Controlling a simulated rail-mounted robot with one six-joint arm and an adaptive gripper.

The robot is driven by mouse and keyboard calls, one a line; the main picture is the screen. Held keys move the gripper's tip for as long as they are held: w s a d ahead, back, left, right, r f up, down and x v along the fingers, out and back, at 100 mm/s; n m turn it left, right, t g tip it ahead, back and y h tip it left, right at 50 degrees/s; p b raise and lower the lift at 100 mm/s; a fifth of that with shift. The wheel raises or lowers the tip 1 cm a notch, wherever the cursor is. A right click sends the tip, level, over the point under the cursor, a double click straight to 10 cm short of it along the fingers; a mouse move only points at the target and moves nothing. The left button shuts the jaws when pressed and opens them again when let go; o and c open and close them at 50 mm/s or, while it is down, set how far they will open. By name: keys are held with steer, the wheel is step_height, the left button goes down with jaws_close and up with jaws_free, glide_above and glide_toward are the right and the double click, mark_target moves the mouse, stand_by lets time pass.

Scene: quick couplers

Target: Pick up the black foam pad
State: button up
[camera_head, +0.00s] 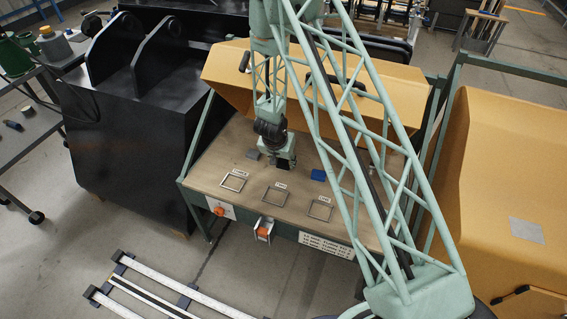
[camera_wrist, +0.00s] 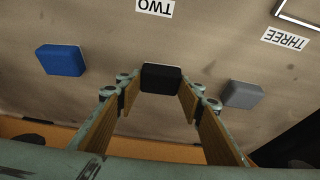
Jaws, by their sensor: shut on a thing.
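The black foam pad (camera_wrist: 161,78) is a small dark block between the fingertips of my gripper (camera_wrist: 162,84) in the wrist view. The fingers are shut on it from both sides. In the head view my gripper (camera_head: 283,164) points down over the middle of the wooden worktop, behind the middle square frame. Whether the pad touches the worktop is not clear.
A blue pad (camera_head: 318,175) and a grey pad (camera_head: 253,154) lie on the worktop (camera_head: 218,163) on either side of my gripper. Three labelled square frames, left (camera_head: 233,182), middle (camera_head: 274,196) and right (camera_head: 320,209), lie along the front. A yellow hood (camera_head: 225,75) stands behind.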

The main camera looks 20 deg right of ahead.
mark_target(286, 162)
steer(key=shift+r+p, duration=0.7)
steer(key=shift+r, duration=1.05)
steer(key=shift+s+d, duration=0.1)
steer(key=shift+s, duration=0.6)
steer(key=s, duration=0.5)
steer(key=s+r, duration=0.1)
steer(key=s, duration=0.3)
steer(key=s+d+b, duration=0.1)
steer(key=s, duration=0.4)
steer(key=shift+s+d+r, duration=0.1)
steer(key=shift+s+r, duration=0.05)
steer(key=shift+s, duration=0.15)
